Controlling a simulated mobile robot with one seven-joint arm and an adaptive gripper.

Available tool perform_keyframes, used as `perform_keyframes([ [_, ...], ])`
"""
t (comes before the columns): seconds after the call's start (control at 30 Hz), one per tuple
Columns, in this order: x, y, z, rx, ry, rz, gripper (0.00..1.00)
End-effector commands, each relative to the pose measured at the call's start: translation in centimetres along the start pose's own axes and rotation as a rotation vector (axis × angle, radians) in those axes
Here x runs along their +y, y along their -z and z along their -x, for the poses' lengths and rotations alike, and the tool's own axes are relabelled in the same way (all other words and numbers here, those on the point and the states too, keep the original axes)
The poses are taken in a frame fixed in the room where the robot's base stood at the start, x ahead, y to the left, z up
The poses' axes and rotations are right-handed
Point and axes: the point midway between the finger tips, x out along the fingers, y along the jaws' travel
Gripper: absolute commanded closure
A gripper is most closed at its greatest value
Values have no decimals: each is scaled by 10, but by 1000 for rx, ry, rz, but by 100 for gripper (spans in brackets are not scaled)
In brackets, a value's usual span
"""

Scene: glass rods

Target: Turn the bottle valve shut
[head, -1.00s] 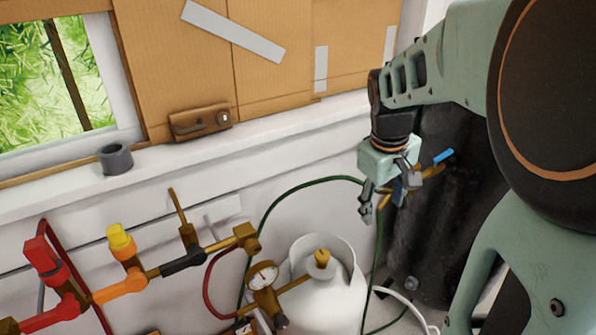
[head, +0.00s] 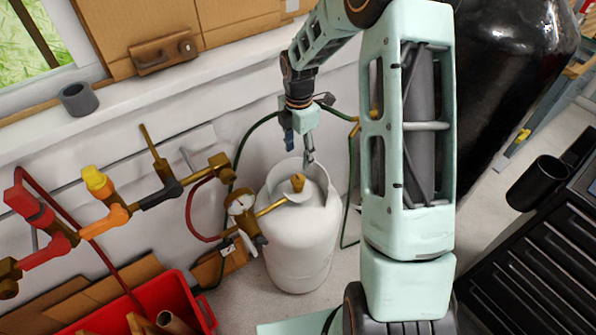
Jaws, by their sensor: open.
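The white gas bottle (head: 302,245) stands upright on the floor against the wall. Its brass valve knob (head: 298,182) sits on top, inside the white collar (head: 325,178). A brass pipe (head: 270,206) runs left from the valve to a regulator with a round gauge (head: 240,203). My gripper (head: 298,155) is open, pointing down, above and just behind the valve knob as seen in the picture. Nothing shows between its fingers. The knob is in plain view and appears apart from the fingers.
A manifold with red, orange and yellow fittings (head: 96,182) runs along the wall at left. A green hose (head: 245,145) loops behind the bottle. A red crate (head: 160,300) stands at lower left. A large black cylinder (head: 515,75) and black cup (head: 538,183) are at right.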

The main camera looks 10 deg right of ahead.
Motion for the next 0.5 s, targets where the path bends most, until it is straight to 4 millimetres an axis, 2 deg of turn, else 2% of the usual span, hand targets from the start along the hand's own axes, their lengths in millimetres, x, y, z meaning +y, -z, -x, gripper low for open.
perform_keyframes([
  [0.5,-1,0,-87,0,4,-1,49],
])
